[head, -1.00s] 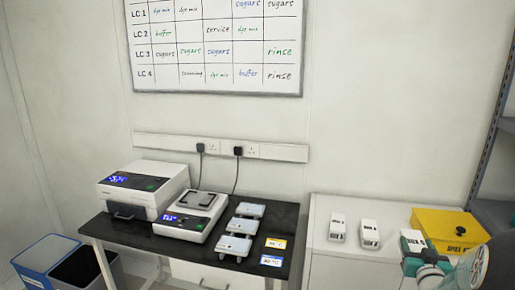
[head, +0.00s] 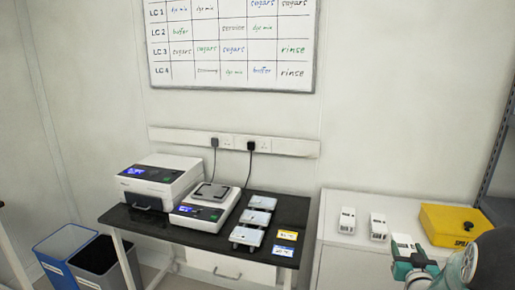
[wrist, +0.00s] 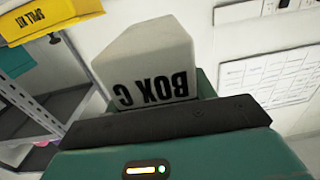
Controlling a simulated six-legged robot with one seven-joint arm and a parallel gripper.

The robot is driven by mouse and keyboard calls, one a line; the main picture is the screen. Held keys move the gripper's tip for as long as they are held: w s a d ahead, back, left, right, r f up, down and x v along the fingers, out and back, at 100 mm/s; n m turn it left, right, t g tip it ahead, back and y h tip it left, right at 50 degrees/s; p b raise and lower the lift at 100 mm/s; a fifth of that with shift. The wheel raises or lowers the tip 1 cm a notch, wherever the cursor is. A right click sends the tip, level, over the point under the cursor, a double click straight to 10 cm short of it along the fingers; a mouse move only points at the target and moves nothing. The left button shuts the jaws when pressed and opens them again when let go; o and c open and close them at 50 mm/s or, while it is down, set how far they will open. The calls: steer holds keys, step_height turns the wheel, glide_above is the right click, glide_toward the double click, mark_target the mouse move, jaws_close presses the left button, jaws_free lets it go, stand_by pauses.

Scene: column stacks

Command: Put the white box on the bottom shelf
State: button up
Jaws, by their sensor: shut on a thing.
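My gripper (head: 405,258) is at the lower right of the head view, teal, with the arm behind it. It is shut on a white box (head: 403,241), which is partly hidden by the gripper there. In the wrist view the white box (wrist: 148,62) fills the middle, marked "BOX C" in letters that appear upside down. A grey metal shelf unit (wrist: 45,112) stands at the left of the wrist view. Part of its frame (head: 498,140) shows at the right edge of the head view. I cannot tell which level is the bottom shelf.
Two other white boxes (head: 347,220) (head: 378,227) and a yellow spill kit (head: 450,224) stand on a white cabinet (head: 335,252). A black table (head: 135,220) carries instruments. A blue bin (head: 62,252) and a dark bin (head: 98,265) stand at the lower left.

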steer(key=w+a+f+n+y, duration=0.1)
steer(key=a+f+y, duration=0.1)
steer(key=a+f, duration=0.6)
steer(key=w+a+f+n+y, duration=0.1)
steer(key=w+a+f, duration=0.15)
steer(key=a, duration=0.85)
steer(key=w+a+f+n+y, duration=0.1)
steer(key=a+f+y, duration=0.1)
steer(key=a+f, duration=0.65)
steer(key=s+a+f, duration=0.2)
steer(key=s+f, duration=0.2)
steer(key=s, duration=0.1)
steer(key=shift+s+f+t, duration=0.25)
steer(key=shift+t, duration=0.05)
steer(key=shift+d, duration=0.1)
